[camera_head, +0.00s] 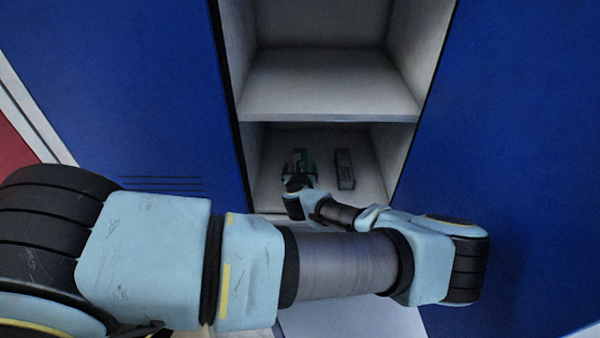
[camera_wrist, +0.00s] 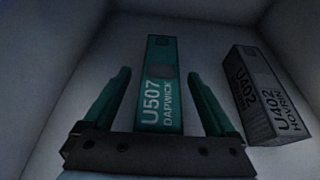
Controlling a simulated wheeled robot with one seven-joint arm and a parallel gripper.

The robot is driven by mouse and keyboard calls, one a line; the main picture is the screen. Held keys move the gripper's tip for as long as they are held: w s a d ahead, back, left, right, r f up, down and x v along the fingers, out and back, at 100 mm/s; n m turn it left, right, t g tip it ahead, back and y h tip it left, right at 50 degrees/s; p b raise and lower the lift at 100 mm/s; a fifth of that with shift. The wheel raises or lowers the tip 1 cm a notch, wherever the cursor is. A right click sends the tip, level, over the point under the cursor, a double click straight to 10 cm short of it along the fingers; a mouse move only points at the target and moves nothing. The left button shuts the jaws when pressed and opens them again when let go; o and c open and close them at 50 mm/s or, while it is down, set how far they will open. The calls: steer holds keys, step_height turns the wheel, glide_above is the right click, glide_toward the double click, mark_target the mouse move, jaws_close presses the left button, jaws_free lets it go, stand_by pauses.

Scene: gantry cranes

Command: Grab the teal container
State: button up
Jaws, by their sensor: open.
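The teal container (camera_wrist: 159,85) is a long box marked "U507 DARWICK". In the wrist view it lies on the shelf floor, straight ahead of my gripper (camera_wrist: 158,92). My gripper is open, with one green finger to the left of the container and one to the right. The near end of the container lies between the fingers, and I see a gap on each side. In the head view my gripper (camera_head: 300,162) reaches into the lower compartment, and the container (camera_head: 299,153) is small, dark and partly hidden by it.
A grey container (camera_wrist: 262,95) marked "U402 HOVRIN" lies to the right of the teal one, close to the right finger; it also shows in the head view (camera_head: 344,168). The compartment walls enclose both. A shelf board (camera_head: 325,117) is above, and blue panels (camera_head: 510,150) flank the opening.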

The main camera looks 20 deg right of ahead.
steer(key=shift+w+d+f, duration=0.25)
steer(key=shift+w+f, duration=0.05)
steer(key=shift+w, duration=0.25)
steer(key=shift+c, duration=0.3)
jaws_close()
